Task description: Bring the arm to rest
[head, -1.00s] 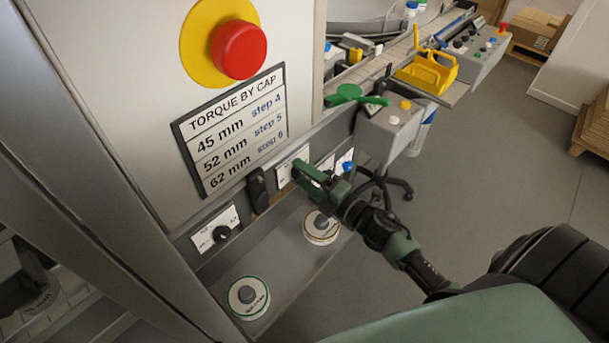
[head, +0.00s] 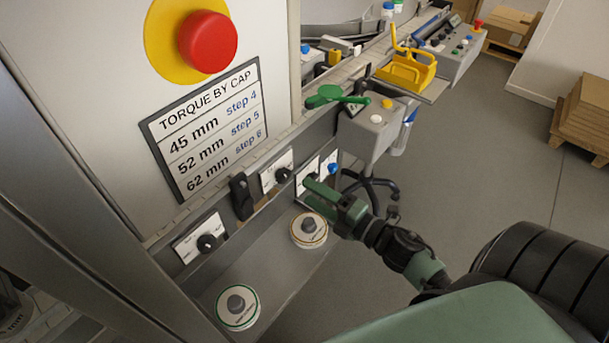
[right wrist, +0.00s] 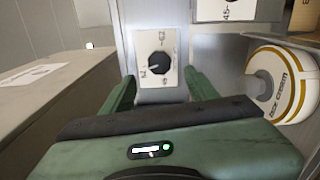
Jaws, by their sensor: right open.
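My right gripper (head: 318,198) is open and empty, beside the lower part of the grey machine. It also shows in the right wrist view (right wrist: 160,90), with its two green fingers spread apart. A white dial plate with a black knob (right wrist: 157,62) shows beyond and between the fingers there; I see a gap, and the fingers do not hold the knob. My right arm (head: 400,250) reaches in from the lower right. My left gripper is not in view.
A white round cap disc (head: 309,230) and a green-rimmed one (head: 238,307) sit on the grey ledge. A red button (head: 207,42) and torque chart (head: 207,130) are on the machine.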

